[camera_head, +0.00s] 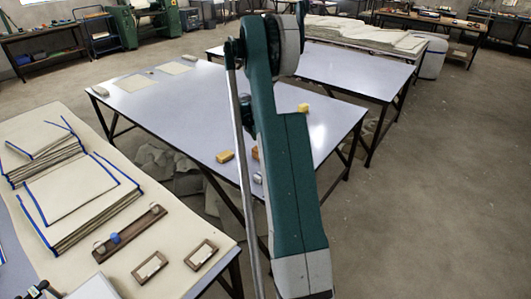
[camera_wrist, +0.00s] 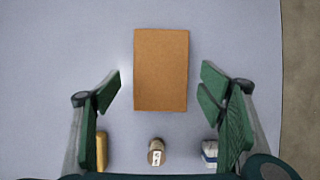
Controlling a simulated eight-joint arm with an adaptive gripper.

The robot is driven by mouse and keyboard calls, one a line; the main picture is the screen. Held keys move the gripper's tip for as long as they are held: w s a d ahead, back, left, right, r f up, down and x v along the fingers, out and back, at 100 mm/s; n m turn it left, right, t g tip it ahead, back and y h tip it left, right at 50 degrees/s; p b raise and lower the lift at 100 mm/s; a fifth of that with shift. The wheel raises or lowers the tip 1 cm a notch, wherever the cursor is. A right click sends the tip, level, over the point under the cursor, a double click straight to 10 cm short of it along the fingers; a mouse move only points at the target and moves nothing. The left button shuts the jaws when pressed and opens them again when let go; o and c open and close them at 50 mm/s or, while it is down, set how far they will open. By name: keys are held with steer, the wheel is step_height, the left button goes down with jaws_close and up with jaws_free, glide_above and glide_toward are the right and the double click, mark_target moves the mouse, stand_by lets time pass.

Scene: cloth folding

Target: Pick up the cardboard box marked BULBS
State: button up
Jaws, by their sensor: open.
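A plain brown cardboard box (camera_wrist: 161,65) lies on the grey-blue tabletop, in the upper middle of the wrist view. No BULBS marking can be read on the face I see. My gripper (camera_wrist: 160,88) is open and empty above the table, with one green finger to the left of the box and one to the right. Clear gaps show between each finger and the box, and the box's far part extends past the fingertips. In the head view my arm hides the gripper and most of what lies behind it.
Near the box in the wrist view are a yellow block (camera_wrist: 102,151), a brown labelled cylinder (camera_wrist: 156,152) and a blue-and-white item (camera_wrist: 210,152). The table's edge (camera_wrist: 280,60) runs along the right. A cloth-covered table (camera_head: 200,225) stands at left in the head view.

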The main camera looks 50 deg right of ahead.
steer(key=shift+b+x, duration=0.65)
steer(key=shift+x, duration=1.95)
steer(key=shift+d, duration=0.1)
steer(key=shift+f, duration=0.2)
steer(key=shift+c, duration=0.5)
steer(key=c, duration=1)
